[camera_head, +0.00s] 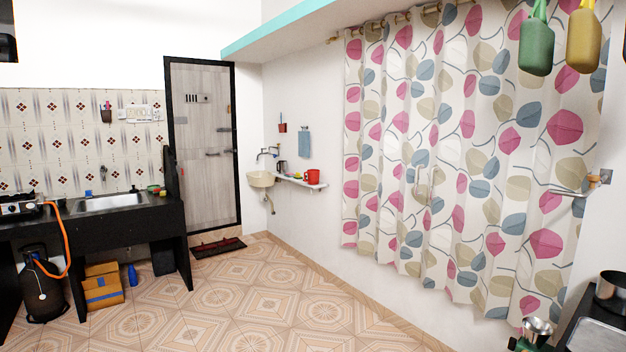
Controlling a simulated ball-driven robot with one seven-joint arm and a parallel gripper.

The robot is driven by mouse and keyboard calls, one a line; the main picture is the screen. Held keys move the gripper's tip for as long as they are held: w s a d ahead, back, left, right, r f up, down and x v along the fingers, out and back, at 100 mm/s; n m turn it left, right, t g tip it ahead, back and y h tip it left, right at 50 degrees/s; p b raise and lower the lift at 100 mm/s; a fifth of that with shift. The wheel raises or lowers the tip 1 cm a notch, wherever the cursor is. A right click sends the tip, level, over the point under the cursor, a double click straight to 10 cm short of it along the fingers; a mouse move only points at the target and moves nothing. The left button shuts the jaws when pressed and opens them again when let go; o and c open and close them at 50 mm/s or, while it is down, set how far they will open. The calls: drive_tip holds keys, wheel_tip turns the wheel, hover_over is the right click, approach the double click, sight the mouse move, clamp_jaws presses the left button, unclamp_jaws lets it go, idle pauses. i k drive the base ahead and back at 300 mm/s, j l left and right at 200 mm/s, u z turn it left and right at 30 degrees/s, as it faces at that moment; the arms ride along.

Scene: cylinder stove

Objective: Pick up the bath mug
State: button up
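A red mug (312,177), which looks like the bath mug, stands upright at the right end of a small white wall shelf (292,181). The shelf is on the far part of the right wall, between the washbasin and the patterned curtain. The mug is small in the picture, and nothing stands in front of it. My gripper is not in view.
A washbasin (262,179) hangs left of the shelf, by a closed door (203,146) with a dark doormat (218,247). A black counter (120,222) stands left. The long curtain (450,160) covers the right wall. The tiled floor (240,300) between is clear.

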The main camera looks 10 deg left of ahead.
sight(313, 174)
drive_tip(key=i+j+u, duration=0.35)
drive_tip(key=i, duration=0.6)
drive_tip(key=i+u, duration=0.35)
drive_tip(key=i, duration=5)
